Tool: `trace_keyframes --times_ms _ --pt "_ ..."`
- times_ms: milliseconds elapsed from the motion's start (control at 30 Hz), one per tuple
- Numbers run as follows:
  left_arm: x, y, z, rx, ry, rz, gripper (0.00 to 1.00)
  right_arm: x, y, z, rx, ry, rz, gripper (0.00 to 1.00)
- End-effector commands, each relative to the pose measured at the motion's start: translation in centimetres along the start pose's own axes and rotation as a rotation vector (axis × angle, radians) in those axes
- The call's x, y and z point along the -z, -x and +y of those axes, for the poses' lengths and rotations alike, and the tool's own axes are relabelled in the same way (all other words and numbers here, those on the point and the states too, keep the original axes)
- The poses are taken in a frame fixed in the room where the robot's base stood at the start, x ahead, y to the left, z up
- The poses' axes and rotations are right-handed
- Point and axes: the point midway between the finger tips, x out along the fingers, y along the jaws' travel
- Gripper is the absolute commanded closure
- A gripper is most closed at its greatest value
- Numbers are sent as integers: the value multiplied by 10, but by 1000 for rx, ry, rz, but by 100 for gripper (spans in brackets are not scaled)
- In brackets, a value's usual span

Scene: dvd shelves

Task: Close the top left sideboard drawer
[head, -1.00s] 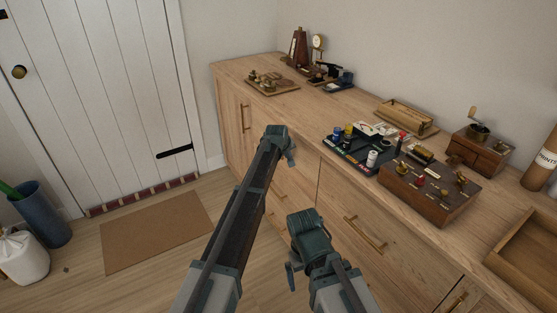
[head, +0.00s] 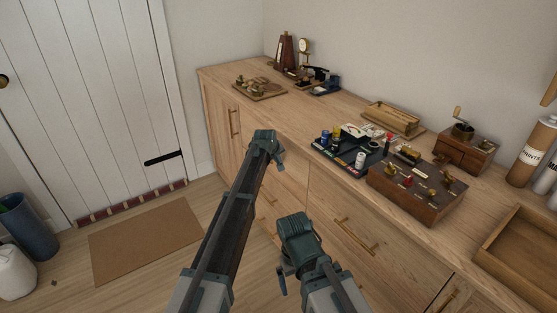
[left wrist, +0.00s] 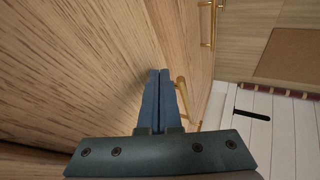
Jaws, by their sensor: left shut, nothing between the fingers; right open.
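The wooden sideboard (head: 300,112) runs along the wall. Its upper left drawer front (head: 289,180) is partly hidden behind my left arm and looks about flush; I cannot tell whether a small gap is left. My left gripper (head: 277,160) is in front of that drawer area, close to the wood. In the left wrist view its fingers (left wrist: 158,100) are pressed together and empty, beside a wood front (left wrist: 90,60) and a brass handle (left wrist: 183,98). Contact is unclear. My right gripper (head: 283,282) is open and empty, low in front of the drawers.
A door front with a brass handle (head: 233,122) is at the sideboard's left end. A drawer handle (head: 355,237) juts out at the right. A wooden box (head: 416,192), a tray and small items crowd the top.

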Motion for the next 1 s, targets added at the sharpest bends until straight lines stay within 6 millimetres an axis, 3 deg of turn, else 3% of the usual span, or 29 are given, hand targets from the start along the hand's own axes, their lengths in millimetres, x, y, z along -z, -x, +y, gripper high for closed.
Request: trace_keyframes --times_ms 167,200,600,767,1000 --pt "-5 17 -27 6 4 -1 100 0 1 0 0 0 0 0" --pt "-2 30 -21 6 2 -2 100 -1 14 1 0 0 0 0" --pt "-1 102 -22 8 2 -2 100 -4 72 7 0 0 0 0" --pt "-2 114 -23 9 2 -2 100 -5 81 8 0 0 0 0" --pt "-3 114 -24 9 1 -3 100 -5 80 8 0 0 0 0"
